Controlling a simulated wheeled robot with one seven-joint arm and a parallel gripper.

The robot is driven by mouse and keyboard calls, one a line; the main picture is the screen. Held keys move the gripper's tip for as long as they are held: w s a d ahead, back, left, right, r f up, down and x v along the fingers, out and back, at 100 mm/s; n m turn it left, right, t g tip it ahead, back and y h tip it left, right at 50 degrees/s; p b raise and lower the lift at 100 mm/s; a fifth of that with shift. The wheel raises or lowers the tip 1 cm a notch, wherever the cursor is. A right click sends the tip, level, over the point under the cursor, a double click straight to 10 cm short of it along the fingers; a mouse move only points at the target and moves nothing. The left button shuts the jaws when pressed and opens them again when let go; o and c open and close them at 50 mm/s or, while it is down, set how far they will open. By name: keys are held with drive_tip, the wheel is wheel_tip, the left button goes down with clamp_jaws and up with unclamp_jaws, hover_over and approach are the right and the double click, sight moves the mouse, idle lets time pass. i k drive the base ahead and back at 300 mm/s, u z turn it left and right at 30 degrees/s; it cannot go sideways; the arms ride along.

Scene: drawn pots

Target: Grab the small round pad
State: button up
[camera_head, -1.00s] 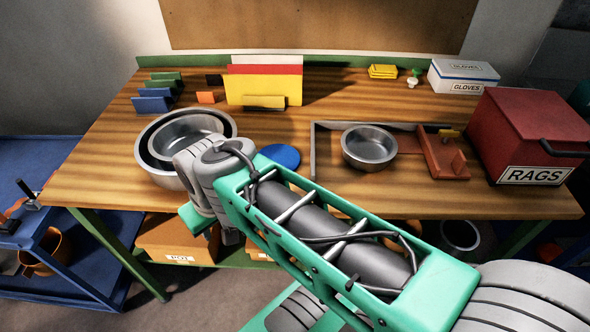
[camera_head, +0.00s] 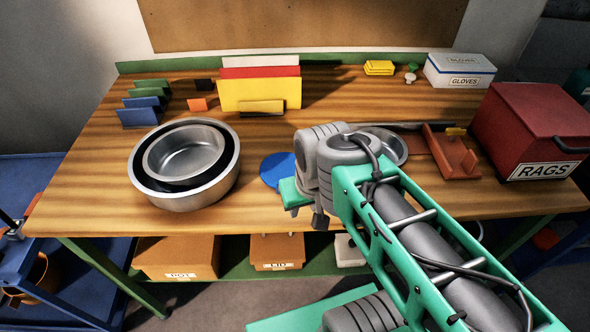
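A flat blue round pad (camera_head: 275,168) lies on the wooden workbench (camera_head: 90,185) near the middle, right of the nested metal pots. Its right side is partly covered by my arm. My gripper (camera_head: 306,212) is at the end of the arm, just right of and in front of the pad in the picture, near the bench's front edge. The wrist hides most of it, so I cannot see whether its fingers are open or shut. Nothing shows held in it.
Two nested metal pots (camera_head: 186,196) stand to the left. Another metal pan (camera_head: 398,146) is partly behind my wrist. A red-brown tray (camera_head: 452,155), a red RAGS box (camera_head: 525,125) and a GLOVES box (camera_head: 458,70) stand at the right. Upright coloured boards (camera_head: 262,90) stand at the back.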

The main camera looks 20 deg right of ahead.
sight(277, 167)
drive_tip(key=z, duration=1.6)
drive_tip(key=k, duration=1.05)
drive_tip(key=u, duration=1.7)
drive_tip(key=i, duration=1)
drive_tip(key=z, duration=0.05)
